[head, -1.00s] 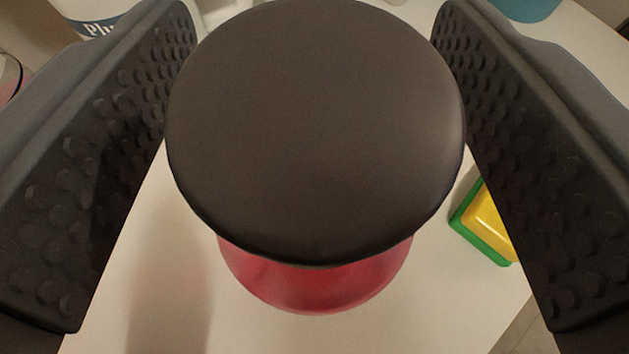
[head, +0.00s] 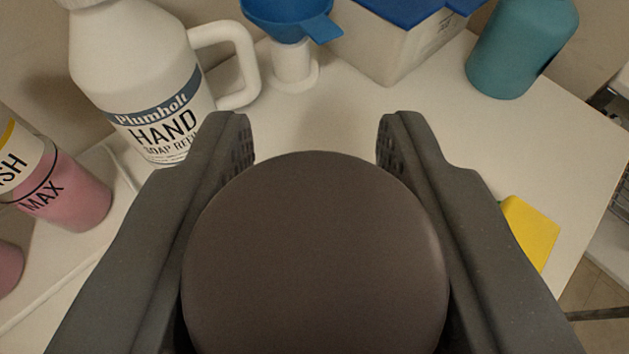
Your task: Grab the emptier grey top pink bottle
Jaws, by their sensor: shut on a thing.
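The bottle's dark grey round top (head: 315,265) fills the lower middle of the view, and its body is hidden beneath it. My gripper (head: 316,140) is shut on it, with one dark finger along each side of the top. Another pink bottle (head: 70,195), with a label reading "MAX", stands at the left; its top is out of view. A further bit of pink (head: 8,265) shows at the left edge.
A white jug of hand soap (head: 150,75) stands at the back left. A blue funnel (head: 290,15), a white box with a blue lid (head: 405,45) and a teal bottle (head: 522,45) stand along the back. A yellow block (head: 530,232) lies at the right on the white shelf (head: 575,150).

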